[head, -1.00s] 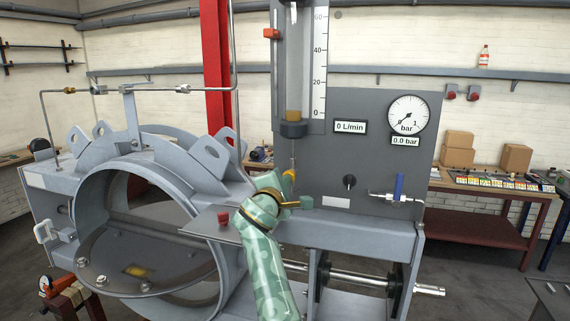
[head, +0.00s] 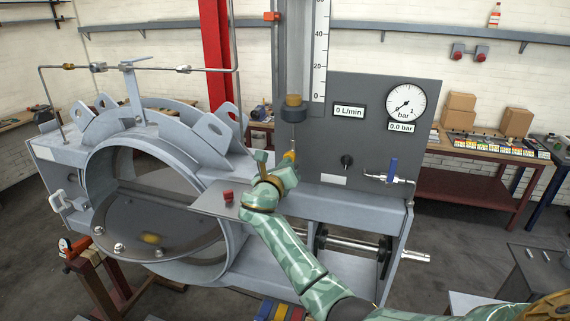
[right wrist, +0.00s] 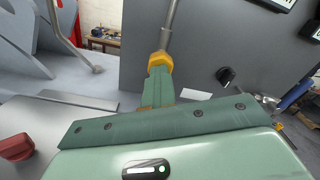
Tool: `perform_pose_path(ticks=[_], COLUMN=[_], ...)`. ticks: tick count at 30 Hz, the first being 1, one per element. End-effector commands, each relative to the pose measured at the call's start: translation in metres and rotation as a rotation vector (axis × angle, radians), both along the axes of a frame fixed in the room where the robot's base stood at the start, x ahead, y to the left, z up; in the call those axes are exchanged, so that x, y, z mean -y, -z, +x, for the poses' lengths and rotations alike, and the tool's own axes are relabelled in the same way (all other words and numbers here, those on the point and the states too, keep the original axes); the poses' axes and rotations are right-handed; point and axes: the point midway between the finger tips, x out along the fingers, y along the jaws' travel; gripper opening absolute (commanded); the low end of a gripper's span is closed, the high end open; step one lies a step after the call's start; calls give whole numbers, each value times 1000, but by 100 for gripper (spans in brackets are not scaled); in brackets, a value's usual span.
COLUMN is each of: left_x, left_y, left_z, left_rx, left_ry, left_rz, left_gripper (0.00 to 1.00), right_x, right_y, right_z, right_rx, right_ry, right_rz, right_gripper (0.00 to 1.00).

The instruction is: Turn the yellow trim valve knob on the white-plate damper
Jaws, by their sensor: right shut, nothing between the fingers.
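The damper (head: 100,200) is a large grey ring housing with a pale blank plate (head: 43,153) on its left end. The yellow trim valve knob (head: 290,157) sits low on a thin vertical pipe in front of the grey gauge panel. In the right wrist view the yellow knob (right wrist: 159,60) is straight ahead, at the end of my fingers. My right gripper (head: 286,168) is shut with nothing between its fingers, its tips at or just under the knob. I cannot tell whether they touch it. My left gripper is out of view.
A red knob (head: 228,196) stands on a plate left of my right wrist. The gauge panel (head: 370,100) carries a black knob (head: 347,161), a blue-handled valve (head: 392,170) and a dial (head: 405,103). A flow tube (head: 294,60) rises above the yellow knob.

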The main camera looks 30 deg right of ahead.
Motion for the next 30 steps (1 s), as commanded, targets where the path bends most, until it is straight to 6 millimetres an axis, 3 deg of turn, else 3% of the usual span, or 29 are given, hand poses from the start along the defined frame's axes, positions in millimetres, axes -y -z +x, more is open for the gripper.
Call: perform_pose_path(ticks=[4,12,20,30], left_x=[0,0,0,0], left_y=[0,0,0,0], left_z=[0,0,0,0], left_rx=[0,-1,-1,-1], left_ry=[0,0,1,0], left_rz=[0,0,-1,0], left_gripper=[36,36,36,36], right_x=[0,0,0,0], right_y=[-1,-1,-1,-1], right_z=[0,0,0,0], right_rx=[-23,-295,-310,-607], right_ry=[0,0,0,0], right_rz=[-21,-254,-265,-519], right_gripper=[0,0,0,0])
